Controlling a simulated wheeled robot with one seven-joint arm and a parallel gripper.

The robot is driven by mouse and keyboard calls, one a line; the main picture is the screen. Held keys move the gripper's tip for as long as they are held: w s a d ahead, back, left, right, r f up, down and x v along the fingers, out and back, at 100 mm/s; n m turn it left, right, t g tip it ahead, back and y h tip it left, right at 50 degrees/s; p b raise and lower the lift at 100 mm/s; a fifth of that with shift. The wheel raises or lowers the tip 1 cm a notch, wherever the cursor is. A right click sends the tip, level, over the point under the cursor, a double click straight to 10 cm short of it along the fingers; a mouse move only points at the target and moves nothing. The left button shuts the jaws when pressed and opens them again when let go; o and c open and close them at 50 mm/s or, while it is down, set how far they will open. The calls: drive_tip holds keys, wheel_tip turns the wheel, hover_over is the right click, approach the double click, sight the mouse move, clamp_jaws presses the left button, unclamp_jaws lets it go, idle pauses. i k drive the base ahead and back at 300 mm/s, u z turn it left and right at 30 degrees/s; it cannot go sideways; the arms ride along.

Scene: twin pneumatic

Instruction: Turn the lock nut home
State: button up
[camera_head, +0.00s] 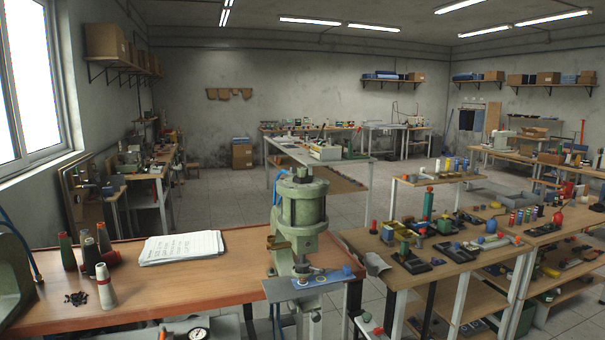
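A green pneumatic press (300,208) stands upright at the right end of the wooden bench. A grey plate (309,286) sits at its foot, with small blue and brass-coloured parts on it. Small metal parts show at the press's lower end, above the plate. I cannot make out which part is the lock nut, or how far it is turned. My gripper is not in this view.
The wooden bench (205,282) carries a paper stack (181,247), several cone-shaped spools or bottles (104,284) and small black pieces (76,298). A gauge (198,334) shows at the bottom edge. A crowded parts table (395,273) stands close on the right. Floor beyond is partly open.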

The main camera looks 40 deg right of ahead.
sight(309, 179)
drive_tip(key=z, duration=0.05)
drive_tip(key=k, duration=0.5)
drive_tip(key=z, duration=1.5)
drive_tip(key=i, duration=0.9)
drive_tip(key=u, duration=0.4)
